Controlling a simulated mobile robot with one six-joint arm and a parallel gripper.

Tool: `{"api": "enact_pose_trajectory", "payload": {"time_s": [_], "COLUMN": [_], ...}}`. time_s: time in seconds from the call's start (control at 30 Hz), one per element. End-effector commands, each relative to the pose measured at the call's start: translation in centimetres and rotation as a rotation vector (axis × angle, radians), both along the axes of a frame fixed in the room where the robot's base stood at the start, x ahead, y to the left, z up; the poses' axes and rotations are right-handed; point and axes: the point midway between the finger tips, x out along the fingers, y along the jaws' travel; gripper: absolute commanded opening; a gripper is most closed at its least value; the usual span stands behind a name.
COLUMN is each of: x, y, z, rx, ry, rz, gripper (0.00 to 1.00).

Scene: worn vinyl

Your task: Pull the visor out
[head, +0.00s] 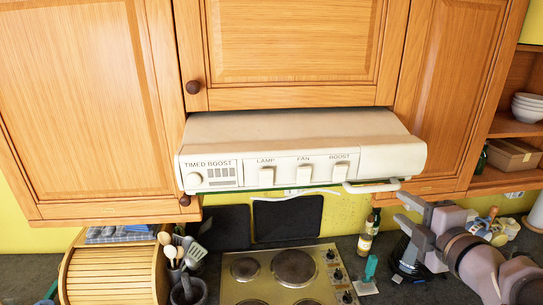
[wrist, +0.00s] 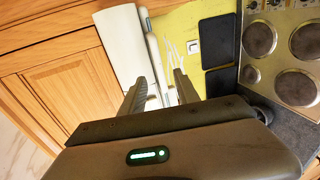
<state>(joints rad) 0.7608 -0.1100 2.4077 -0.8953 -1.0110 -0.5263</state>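The cream range hood (head: 290,128) hangs under the wooden cabinets, with a labelled control front. A pale bar handle (head: 372,187) sticks out at the lower right of its front; I take it as the visor's handle. The visor's edge is hard to tell from the hood body. My gripper (head: 402,207) is open and empty, just below and right of the handle. In the wrist view, the hood (wrist: 122,45) is beyond the left finger, and the pale handle (wrist: 155,62) shows between the open fingers (wrist: 159,78). I see no clear contact.
Wooden cabinet doors (head: 90,100) surround the hood. Below are a hob (head: 285,275), a bottle (head: 366,238), utensils in a dark pot (head: 188,290) and a bread bin (head: 115,272). Open shelves with bowls (head: 528,106) are at the right. Air in front of the hood looks free.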

Motion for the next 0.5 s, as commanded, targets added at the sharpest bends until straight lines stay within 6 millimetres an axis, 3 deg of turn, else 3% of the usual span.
{"api": "enact_pose_trajectory", "payload": {"time_s": [0.2, 0.33, 0.5], "x": [6.3, 8.8, 10.3], "y": [0.3, 0.3, 0.3], "z": [-1.2, -1.7, -2.1], "rx": [0.002, 0.002, 0.001], "ry": [0.001, 0.001, -0.001], "rz": [0.002, -0.001, -0.002], "gripper": [0.38, 0.38, 0.38]}}
